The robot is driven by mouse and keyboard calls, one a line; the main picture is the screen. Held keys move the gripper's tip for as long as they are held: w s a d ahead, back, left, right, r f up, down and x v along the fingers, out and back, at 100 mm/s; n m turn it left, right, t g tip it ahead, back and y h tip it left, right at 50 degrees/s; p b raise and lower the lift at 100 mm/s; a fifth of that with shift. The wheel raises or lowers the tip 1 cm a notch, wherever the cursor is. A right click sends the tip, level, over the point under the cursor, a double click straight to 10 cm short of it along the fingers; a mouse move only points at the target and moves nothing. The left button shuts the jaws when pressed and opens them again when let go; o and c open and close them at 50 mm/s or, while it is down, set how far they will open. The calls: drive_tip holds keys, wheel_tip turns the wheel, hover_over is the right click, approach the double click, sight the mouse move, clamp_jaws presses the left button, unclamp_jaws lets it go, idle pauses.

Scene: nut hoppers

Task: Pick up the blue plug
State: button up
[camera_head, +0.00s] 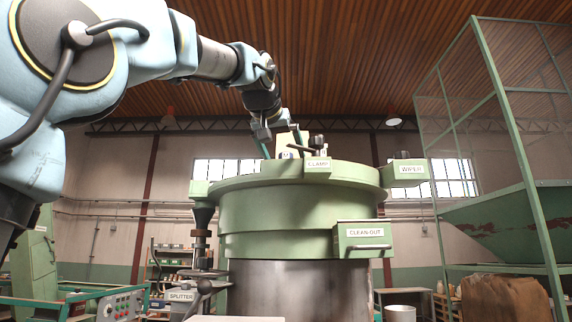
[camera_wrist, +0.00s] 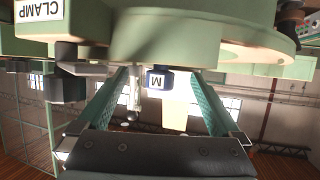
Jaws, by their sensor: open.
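The blue plug (camera_wrist: 152,70), a small dark blue block with a white label marked M, shows in the wrist view near the underside of a green rim in that inverted picture. My gripper (camera_wrist: 158,76) is open, with one teal finger on each side of the plug and visible gaps between. I cannot tell from this view how deep the plug lies between the fingers. In the head view my gripper (camera_head: 281,146) reaches down over the top of the green machine (camera_head: 275,212). The plug is too small there to make out surely.
A dark clamp knob and lever (camera_head: 316,143) stand on the machine top beside my gripper, above the CLAMP label (camera_head: 318,163). A cream block (camera_wrist: 175,113) lies beyond the plug. A WIPER box (camera_head: 408,171) and CLEAN-OUT box (camera_head: 364,238) jut out right. A green mesh frame (camera_head: 510,120) stands farther right.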

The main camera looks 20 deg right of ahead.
sight(284, 157)
drive_tip(key=shift+p+x, duration=0.35)
drive_tip(key=shift+x, duration=1.1)
drive_tip(key=shift+c, duration=0.2)
drive_tip(key=shift+f, duration=0.2)
clamp_jaws()
